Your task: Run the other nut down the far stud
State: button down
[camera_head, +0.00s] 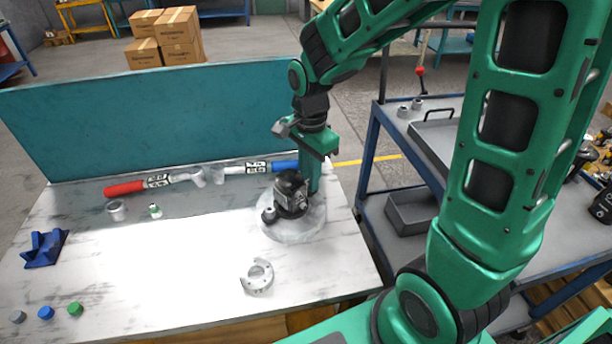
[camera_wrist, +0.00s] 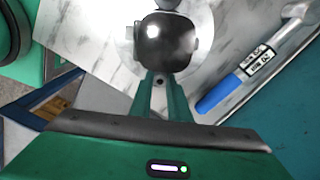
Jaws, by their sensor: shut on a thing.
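The dark hydraulic motor (camera_head: 291,190) stands on a round pale plate (camera_head: 308,232) at the right of the workbench. In the wrist view, its dark rounded top (camera_wrist: 166,42) is just beyond my fingertips. A small grey round part (camera_head: 268,215) sits at the motor's near left side and may be the first nut. My gripper (camera_head: 313,190) points down at the motor's far right side. In the wrist view, my gripper (camera_wrist: 160,82) is shut on a small dark piece, apparently the other nut. The far stud is hidden, so I cannot tell how the nut sits on it.
A red-handled wrench (camera_head: 125,188) and a blue-handled wrench (camera_head: 285,165) lie along the teal back panel (camera_head: 170,120). A pale notched ring (camera_head: 257,279) lies in front of the plate. A blue block (camera_head: 46,248) is at far left. The bench middle is clear.

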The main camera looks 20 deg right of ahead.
jog(key=m, duration=0.4)
jog(key=shift+m, duration=0.3)
jog(key=c, duration=1.9)
grip_release()
jog(key=shift+o, duration=0.2)
jog(key=shift+f, duration=0.1)
jog(key=n, duration=1)
